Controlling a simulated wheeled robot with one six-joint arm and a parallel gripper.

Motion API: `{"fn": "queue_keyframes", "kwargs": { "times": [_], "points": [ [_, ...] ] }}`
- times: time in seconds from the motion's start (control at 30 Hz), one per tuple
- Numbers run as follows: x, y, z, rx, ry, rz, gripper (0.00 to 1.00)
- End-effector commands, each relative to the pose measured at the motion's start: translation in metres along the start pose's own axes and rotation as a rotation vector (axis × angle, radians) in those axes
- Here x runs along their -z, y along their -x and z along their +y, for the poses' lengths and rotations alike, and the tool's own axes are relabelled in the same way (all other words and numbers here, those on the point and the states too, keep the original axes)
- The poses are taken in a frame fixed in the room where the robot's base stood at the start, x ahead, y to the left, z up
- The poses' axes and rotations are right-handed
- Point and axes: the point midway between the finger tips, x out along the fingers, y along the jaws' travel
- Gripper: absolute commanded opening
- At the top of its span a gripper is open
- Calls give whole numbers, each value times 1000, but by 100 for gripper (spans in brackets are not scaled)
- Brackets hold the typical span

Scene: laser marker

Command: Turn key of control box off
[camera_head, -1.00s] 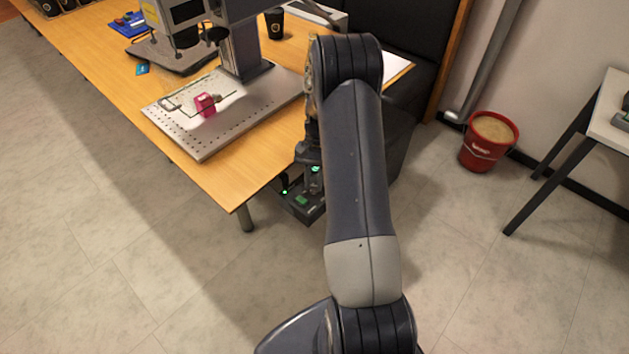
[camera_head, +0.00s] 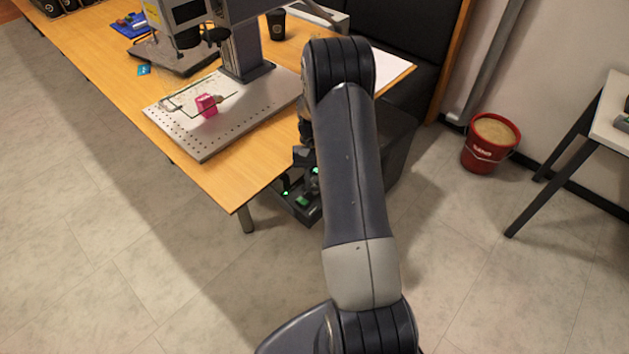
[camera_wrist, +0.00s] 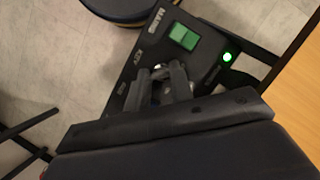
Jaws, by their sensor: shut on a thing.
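The control box (camera_head: 303,207) is a dark box at the table's front right corner, partly hidden by my arm in the head view. In the wrist view the control box (camera_wrist: 140,62) shows a green rocker switch (camera_wrist: 184,37) and a lit green lamp (camera_wrist: 227,57). My gripper (camera_wrist: 168,74) is over the panel. Its fingers are shut around a small metallic key (camera_wrist: 159,85), which they mostly hide. The key's exact angle cannot be told. In the head view my gripper is mostly hidden behind my arm.
The wooden table (camera_head: 231,185) carries the laser marker (camera_head: 236,45), a perforated plate (camera_head: 206,148) with a pink object (camera_head: 207,105), and a black cup (camera_head: 275,24). A red bucket (camera_head: 488,145) stands on the floor at right. Floor in front is clear.

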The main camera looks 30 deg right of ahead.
Motion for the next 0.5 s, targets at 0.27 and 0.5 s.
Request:
{"fn": "queue_keyframes", "kwargs": {
  "times": [0.27,0.5],
  "points": [
    [0,0,0,0,0,1,38],
    [0,0,0,0,0,0,44]
  ]
}}
